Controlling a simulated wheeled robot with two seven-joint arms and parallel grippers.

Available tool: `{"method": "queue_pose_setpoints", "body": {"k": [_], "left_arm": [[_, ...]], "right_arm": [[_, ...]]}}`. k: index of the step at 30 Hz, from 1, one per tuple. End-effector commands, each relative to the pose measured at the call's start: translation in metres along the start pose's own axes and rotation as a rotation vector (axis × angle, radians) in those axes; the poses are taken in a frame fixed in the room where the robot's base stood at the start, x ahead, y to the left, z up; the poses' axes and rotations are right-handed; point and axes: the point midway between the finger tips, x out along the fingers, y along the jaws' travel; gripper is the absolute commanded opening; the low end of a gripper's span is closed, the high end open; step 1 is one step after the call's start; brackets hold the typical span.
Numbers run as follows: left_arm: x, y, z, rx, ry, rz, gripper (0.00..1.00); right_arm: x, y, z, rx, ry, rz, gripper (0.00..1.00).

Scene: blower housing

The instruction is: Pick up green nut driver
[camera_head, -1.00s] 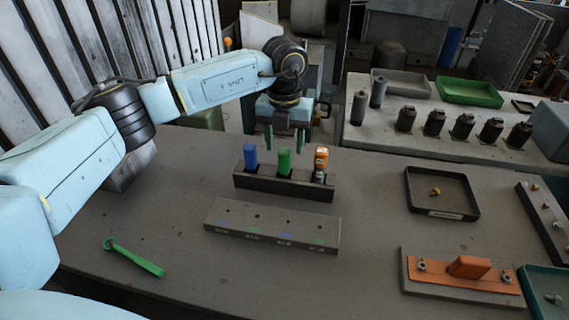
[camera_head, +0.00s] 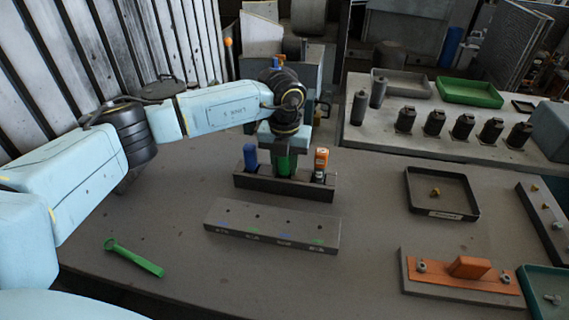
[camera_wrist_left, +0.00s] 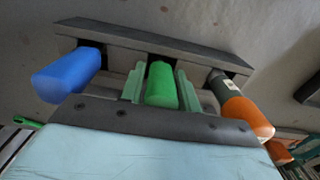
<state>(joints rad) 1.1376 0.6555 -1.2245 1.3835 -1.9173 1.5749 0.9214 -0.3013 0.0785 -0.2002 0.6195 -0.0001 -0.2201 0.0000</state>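The green nut driver (camera_head: 284,166) stands upright in the middle slot of a dark holder (camera_head: 256,183), between a blue driver (camera_head: 250,157) and an orange one (camera_head: 320,163). My left gripper (camera_head: 284,160) is down over it from above. In the left wrist view, the green handle (camera_wrist_left: 161,86) lies between the two pale green fingers, with a narrow gap showing on each side, so the gripper (camera_wrist_left: 160,88) is open around it. The green driver's lower end is hidden in the slot. My right gripper is not in view.
A labelled grey block (camera_head: 272,226) lies in front of the holder. A green wrench-like tool (camera_head: 134,257) lies at left. A black tray (camera_head: 441,195) and an orange part on a plate (camera_head: 468,268) lie at right. A side bench (camera_head: 390,140) holds dark cylinders.

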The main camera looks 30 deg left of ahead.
Motion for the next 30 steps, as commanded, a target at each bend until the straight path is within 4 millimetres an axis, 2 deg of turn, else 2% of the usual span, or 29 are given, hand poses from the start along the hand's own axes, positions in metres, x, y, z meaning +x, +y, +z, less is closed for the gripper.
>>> {"method": "queue_pose_setpoints", "body": {"k": [1,7,16,30], "left_arm": [[0.0,0.0,0.0,0.0,0.0,0.0,0.25],[0.0,0.0,0.0,0.0,0.0,0.0,0.0],[-0.007,0.0,0.001,0.0,-0.002,-0.001,0.0],[-0.09,0.0,0.001,0.0,-0.002,-0.002,0.0]], "right_arm": [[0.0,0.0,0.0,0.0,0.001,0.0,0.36],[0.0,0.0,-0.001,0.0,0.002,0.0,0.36],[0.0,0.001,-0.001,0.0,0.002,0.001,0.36],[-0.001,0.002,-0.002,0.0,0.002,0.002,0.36]]}}
